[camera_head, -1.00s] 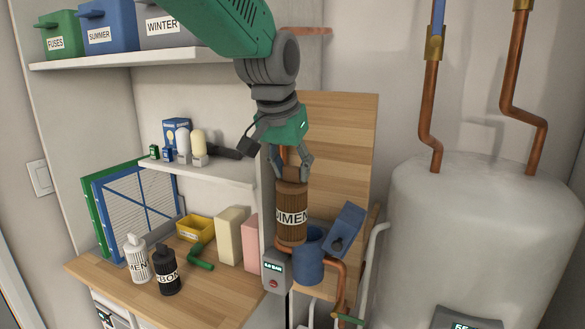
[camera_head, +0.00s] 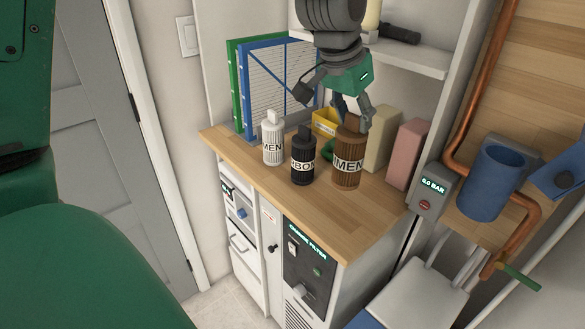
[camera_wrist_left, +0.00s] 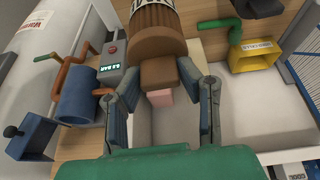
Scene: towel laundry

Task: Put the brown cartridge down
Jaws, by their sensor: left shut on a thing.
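The brown cartridge (camera_head: 347,160) is upright at the wooden counter (camera_head: 330,217), right of a black cartridge (camera_head: 303,160) and a white cartridge (camera_head: 272,142). My left gripper (camera_head: 351,118) is above it, shut on its top knob. In the left wrist view the brown cartridge (camera_wrist_left: 157,30) shows with its knob between the fingers (camera_wrist_left: 160,80). The cartridge's base looks at or just above the counter; I cannot tell whether it touches. My right gripper is not in view.
A yellow bin (camera_head: 325,122), a cream box (camera_head: 381,138) and a pink box (camera_head: 407,153) stand behind and right. A blue cup-shaped housing (camera_head: 490,182) and a gauge box (camera_head: 428,190) are further right. The counter's front right is clear.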

